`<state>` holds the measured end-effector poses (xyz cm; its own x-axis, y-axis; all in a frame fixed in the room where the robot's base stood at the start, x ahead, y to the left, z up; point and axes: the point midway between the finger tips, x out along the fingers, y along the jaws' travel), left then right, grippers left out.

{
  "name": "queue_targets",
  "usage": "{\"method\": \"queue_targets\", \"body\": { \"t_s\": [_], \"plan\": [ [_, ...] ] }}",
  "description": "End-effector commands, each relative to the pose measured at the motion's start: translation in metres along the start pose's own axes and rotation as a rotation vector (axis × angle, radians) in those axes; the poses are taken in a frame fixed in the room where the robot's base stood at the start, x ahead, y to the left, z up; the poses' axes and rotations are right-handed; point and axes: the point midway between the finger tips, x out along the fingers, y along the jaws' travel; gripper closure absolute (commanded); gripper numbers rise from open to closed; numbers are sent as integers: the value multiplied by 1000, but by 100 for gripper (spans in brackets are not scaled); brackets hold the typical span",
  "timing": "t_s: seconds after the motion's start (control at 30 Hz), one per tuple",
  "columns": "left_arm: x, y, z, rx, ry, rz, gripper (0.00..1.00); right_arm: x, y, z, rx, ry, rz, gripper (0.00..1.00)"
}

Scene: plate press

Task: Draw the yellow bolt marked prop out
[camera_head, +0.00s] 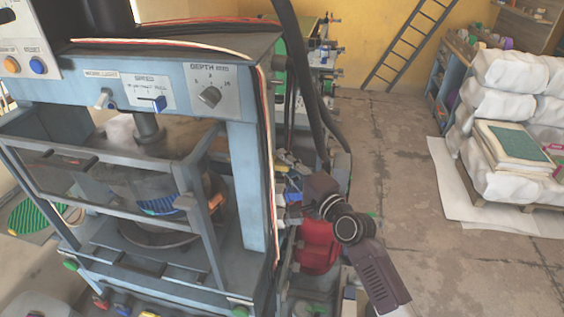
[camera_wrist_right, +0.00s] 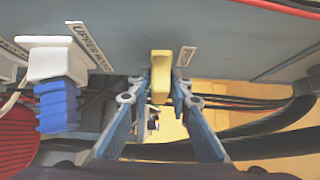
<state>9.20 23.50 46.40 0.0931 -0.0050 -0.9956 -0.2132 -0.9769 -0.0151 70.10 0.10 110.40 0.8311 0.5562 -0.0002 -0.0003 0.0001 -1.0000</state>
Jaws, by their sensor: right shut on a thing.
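The yellow bolt (camera_wrist_right: 160,76) sticks out of the grey-blue side of the press beside a white label reading PROP (camera_wrist_right: 184,62) in the right wrist view. My right gripper (camera_wrist_right: 163,88) has its two blue fingers closed on either side of the bolt and holds it. How deep the bolt sits in the panel cannot be told. In the head view my right arm reaches the right side of the press (camera_head: 246,190), where the bolt is not clearly seen. My left gripper is not in view.
A white fitting with a blue plug (camera_wrist_right: 57,106) sits left of the bolt, by a label reading UPPER LIMIT (camera_wrist_right: 88,46). Dark cables run behind and right of my fingers. A red object (camera_head: 317,246) is below my arm.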

Motion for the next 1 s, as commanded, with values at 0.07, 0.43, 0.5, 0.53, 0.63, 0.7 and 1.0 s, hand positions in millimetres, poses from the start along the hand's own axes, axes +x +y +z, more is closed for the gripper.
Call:
{"method": "queue_targets", "body": {
  "t_s": [0.07,0.43,0.5,0.53,0.63,0.7,1.0],
  "plan": [
    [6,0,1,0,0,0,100,-12,4,-13,-5,3,4,100],
    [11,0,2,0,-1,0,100,-34,2,-34,-1,2,4,100],
    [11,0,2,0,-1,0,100,-34,2,-34,-1,3,4,100],
    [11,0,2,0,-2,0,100,-34,2,-34,-1,3,4,100],
    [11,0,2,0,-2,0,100,-34,2,-35,-2,3,5,77],
    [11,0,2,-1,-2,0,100,-34,2,-34,-2,3,4,70],
    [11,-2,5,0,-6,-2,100,-34,1,-33,-1,1,2,70]
  ]
}}
